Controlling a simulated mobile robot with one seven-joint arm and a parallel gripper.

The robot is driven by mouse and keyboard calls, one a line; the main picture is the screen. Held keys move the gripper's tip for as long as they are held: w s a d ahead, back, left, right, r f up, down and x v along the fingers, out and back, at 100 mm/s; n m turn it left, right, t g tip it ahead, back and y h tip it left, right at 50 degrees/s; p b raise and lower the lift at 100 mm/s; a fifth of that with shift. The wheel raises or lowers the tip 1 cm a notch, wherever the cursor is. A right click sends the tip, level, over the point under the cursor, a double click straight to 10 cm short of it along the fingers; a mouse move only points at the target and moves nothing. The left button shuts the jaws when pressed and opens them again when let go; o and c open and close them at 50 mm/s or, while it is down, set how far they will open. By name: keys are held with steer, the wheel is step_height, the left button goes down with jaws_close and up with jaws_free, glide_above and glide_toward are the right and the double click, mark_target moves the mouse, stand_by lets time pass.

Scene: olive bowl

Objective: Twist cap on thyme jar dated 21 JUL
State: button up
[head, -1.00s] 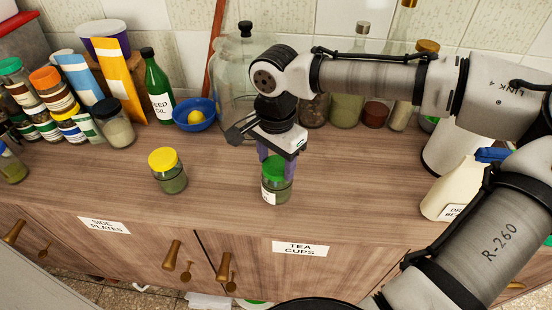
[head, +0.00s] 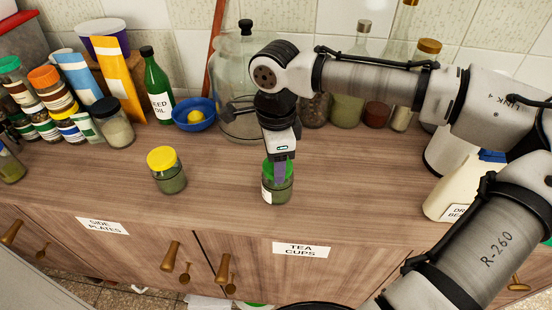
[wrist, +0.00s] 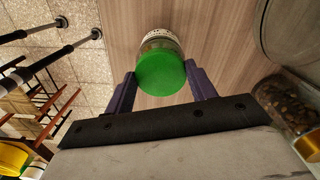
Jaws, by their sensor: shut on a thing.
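A small glass jar (head: 281,193) of green herb stands upright on the wooden counter, with a white label at its left side. A green cap (head: 267,170) sits on its mouth; whether it is fully seated I cannot tell. My gripper (head: 280,173) points down and is shut on the green cap, with its purple fingers on opposite sides. The wrist view shows the cap (wrist: 161,74) between the fingers and part of the label (wrist: 158,36) beyond it. A similar jar with a yellow cap (head: 162,159) stands to the left. No date is readable.
Spice jars (head: 42,88), a green oil bottle (head: 157,90), a blue bowl (head: 207,116) and a large glass jar (head: 232,75) stand behind. A cream bottle (head: 460,188) stands right. The counter around the held jar is clear; its front edge is close.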

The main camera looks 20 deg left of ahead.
steer(key=shift+m, duration=0.9)
steer(key=m+b, duration=0.1)
steer(key=m, duration=0.2)
steer(key=shift+w+f+m, duration=0.1)
steer(key=shift+w+m, duration=0.05)
steer(key=shift+m, duration=0.55)
steer(key=o, duration=1)
steer(key=shift+c, duration=0.2)
steer(key=shift+o, duration=0.3)
